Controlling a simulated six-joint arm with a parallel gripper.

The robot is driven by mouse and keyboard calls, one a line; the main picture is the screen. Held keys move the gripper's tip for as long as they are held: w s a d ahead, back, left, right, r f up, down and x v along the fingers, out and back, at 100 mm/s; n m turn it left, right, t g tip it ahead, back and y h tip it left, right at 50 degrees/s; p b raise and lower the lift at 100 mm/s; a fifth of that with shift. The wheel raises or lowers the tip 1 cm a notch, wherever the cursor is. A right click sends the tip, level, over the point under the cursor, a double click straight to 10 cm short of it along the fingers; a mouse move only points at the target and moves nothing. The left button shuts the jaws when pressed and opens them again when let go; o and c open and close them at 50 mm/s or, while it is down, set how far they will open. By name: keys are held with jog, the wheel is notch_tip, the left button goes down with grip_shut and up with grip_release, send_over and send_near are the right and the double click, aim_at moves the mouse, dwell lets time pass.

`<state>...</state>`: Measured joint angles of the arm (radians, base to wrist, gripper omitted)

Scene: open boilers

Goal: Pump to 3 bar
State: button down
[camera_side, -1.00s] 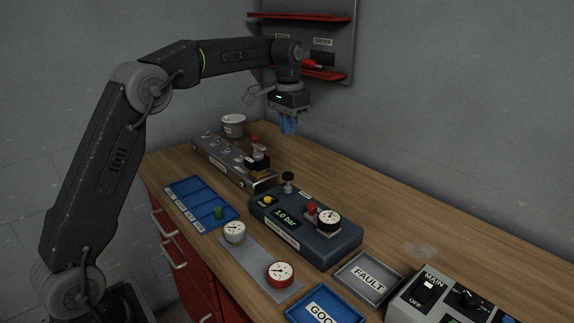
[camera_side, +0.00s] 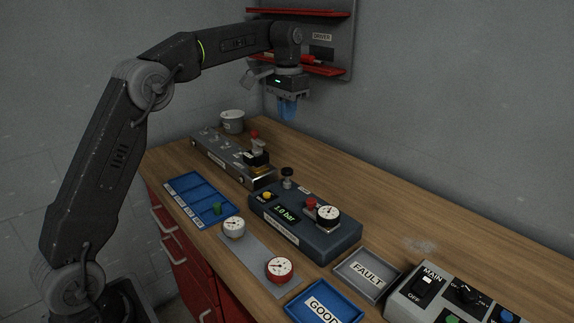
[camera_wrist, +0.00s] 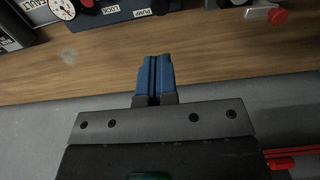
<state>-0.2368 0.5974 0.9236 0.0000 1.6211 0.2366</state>
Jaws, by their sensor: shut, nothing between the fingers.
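The pump unit (camera_side: 290,238) is a dark blue-grey box in the middle of the bench in the side view. Its green display (camera_side: 284,214) reads 1.0 bar. A black-knobbed pump handle (camera_side: 287,172) stands upright at its far end. A yellow button (camera_side: 267,196), a red knob (camera_side: 311,204) and a white-faced gauge (camera_side: 327,214) are on top. My gripper (camera_side: 288,112) is shut and empty, in the air above and beyond the unit. In the wrist view its blue fingers (camera_wrist: 153,75) are together, below the PUMP and LOCK labels at the top edge.
A grey valve block (camera_side: 230,157) and a cup (camera_side: 232,121) stand behind. A blue tray (camera_side: 200,197), two loose gauges (camera_side: 280,268), GOOD (camera_side: 294,313) and FAULT (camera_side: 345,283) trays and a switch panel (camera_side: 455,300) lie around. The bench's right back is clear.

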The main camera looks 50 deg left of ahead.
aim_at(287, 170)
jog(key=shift+f, duration=0.1)
notch_tip(287, 170, down, 14)
jog(key=shift+r, duration=0.1)
dwell(0.4)
jog(key=shift+f, duration=1.55)
notch_tip(287, 170, up, 15)
jog(key=shift+f, duration=0.2)
dwell(0.7)
